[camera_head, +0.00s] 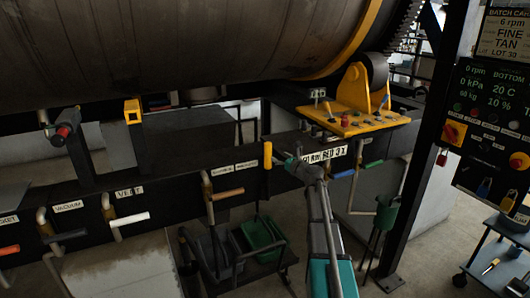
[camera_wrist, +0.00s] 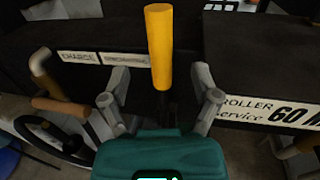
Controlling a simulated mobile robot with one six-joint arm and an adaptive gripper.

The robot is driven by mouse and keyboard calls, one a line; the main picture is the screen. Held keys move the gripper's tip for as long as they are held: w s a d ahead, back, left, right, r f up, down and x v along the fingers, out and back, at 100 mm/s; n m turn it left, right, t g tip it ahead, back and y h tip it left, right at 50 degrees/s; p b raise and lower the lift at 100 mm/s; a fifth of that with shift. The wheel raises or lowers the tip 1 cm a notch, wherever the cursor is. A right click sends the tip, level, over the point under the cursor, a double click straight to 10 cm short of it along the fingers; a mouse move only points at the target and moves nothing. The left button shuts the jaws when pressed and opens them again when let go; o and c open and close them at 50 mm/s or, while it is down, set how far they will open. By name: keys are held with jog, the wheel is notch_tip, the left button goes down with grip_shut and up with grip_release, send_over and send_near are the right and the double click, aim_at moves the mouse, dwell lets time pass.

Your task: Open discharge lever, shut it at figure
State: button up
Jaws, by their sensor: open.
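The discharge lever, as I take it, has an upright yellow handle (camera_head: 267,155) on the dark front beam, just left of my gripper (camera_head: 283,158). In the wrist view the yellow handle (camera_wrist: 158,45) stands upright between the two open grey fingers of my gripper (camera_wrist: 161,84). A gap shows on each side, and I cannot tell its depth relative to the fingertips. A small label (camera_wrist: 126,59) beside it is too blurred to read surely. The dark readout panel (camera_head: 488,118) at right shows 0 rpm, 0 kPa, 20 C, 10 % and a kg figure that is hard to read.
Other levers line the beam: a tan-handled one (camera_head: 228,194), a white-handled one (camera_head: 130,219) and a blue-handled one (camera_head: 373,164). A large drum (camera_head: 180,50) hangs above. A green bin (camera_head: 262,238) stands below. A dark post (camera_head: 425,150) rises at right.

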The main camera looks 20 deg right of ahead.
aim_at(270, 151)
jog(key=x, duration=0.8)
jog(key=shift+w, duration=0.15)
